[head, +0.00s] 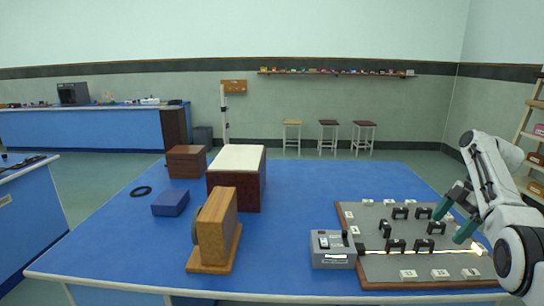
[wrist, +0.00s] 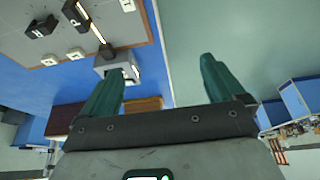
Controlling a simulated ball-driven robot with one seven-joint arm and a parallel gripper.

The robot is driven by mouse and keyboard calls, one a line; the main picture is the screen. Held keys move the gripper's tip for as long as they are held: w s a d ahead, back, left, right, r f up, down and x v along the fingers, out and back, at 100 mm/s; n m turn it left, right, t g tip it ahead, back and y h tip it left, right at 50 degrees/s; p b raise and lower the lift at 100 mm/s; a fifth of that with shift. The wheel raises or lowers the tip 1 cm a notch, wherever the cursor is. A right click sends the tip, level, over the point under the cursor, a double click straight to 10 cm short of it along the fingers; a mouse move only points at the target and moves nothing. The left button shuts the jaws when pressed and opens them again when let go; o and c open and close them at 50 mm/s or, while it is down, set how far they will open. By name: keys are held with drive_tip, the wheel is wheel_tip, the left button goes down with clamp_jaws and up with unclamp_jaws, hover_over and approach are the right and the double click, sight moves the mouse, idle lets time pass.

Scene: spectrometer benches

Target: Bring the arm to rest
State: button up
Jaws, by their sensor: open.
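My gripper (head: 448,228) is at the right side of the head view, over the right part of a grey board (head: 375,268). Its two green fingers are apart with nothing between them. In the wrist view the open fingers (wrist: 158,56) also show empty. My white arm reaches in from the right edge of the head view. I cannot tell exactly how high the fingertips are above the board.
The wood-rimmed board carries several black holders (head: 396,245) and white labelled tiles (head: 408,274). A grey box (head: 332,249) with a glowing beam stands at its left. A wooden device (head: 217,228), a white-topped box (head: 237,157) and a blue box (head: 170,204) stand farther left on the blue table.

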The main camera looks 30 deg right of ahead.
drive_tip(key=w+a+f+m+g+b, duration=0.1)
drive_tip(key=w+a+f+m+b, duration=0.3)
drive_tip(key=a+f, duration=1.05)
drive_tip(key=s+a+f+m+h, duration=0.1)
drive_tip(key=s+a+f, duration=0.2)
drive_tip(key=a+f, duration=0.6)
drive_tip(key=s+a+f+m+h, duration=0.1)
drive_tip(key=s+a+f+m, duration=0.1)
drive_tip(key=a+f, duration=0.7)
drive_tip(key=s+a+m+b, duration=0.1)
drive_tip(key=s+a, duration=0.2)
drive_tip(key=s, duration=0.4)
drive_tip(key=s+a+m+h+b, duration=0.1)
drive_tip(key=s+a+m, duration=0.1)
drive_tip(key=s+a, duration=0.2)
drive_tip(key=s+a+f+m+h+b, duration=0.1)
drive_tip(key=s+a, duration=0.3)
drive_tip(key=s, duration=0.6)
drive_tip(key=shift+s+a+m, duration=0.25)
drive_tip(key=shift+s+m, duration=0.05)
drive_tip(key=shift+m, duration=0.3)
drive_tip(key=shift+w+f, duration=0.1)
drive_tip(key=shift+w, duration=0.05)
